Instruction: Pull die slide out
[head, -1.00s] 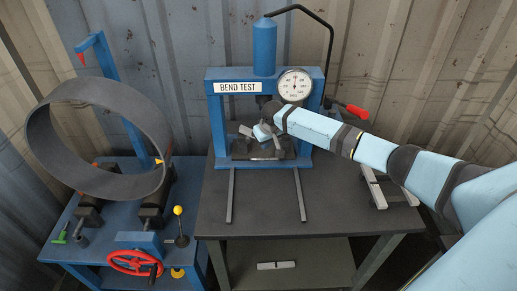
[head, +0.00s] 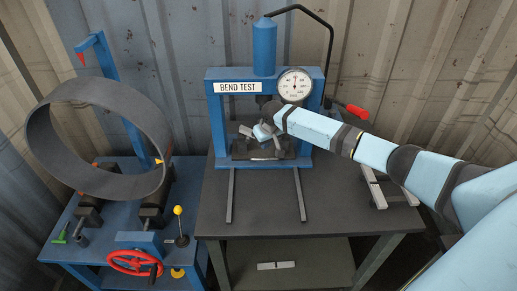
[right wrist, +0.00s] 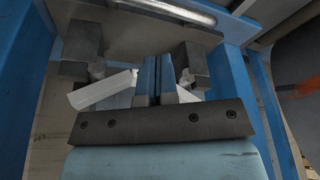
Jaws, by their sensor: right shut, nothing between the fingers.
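The die slide (head: 240,151) is a dark plate low inside the blue bend press marked BEND TEST, at the back ends of two rails. In the right wrist view, dark die blocks (right wrist: 82,50) stand on both sides of the fingers. A light metal piece, apparently a bent strip (right wrist: 100,92), shows beside the fingers; its middle is hidden behind them. My right gripper (head: 262,132) reaches into the press opening, just over the slide. Its two blue-grey fingers (right wrist: 155,75) are shut together with nothing between them. Whether they touch the slide is unclear. My left gripper is out of view.
The press's blue frame (head: 218,115) closes in on both sides. Two bare rails (head: 300,195) run forward over the clear dark table (head: 265,205). A red handle (head: 357,111) sticks out right. A blue bench with a large dark ring (head: 52,135) stands left.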

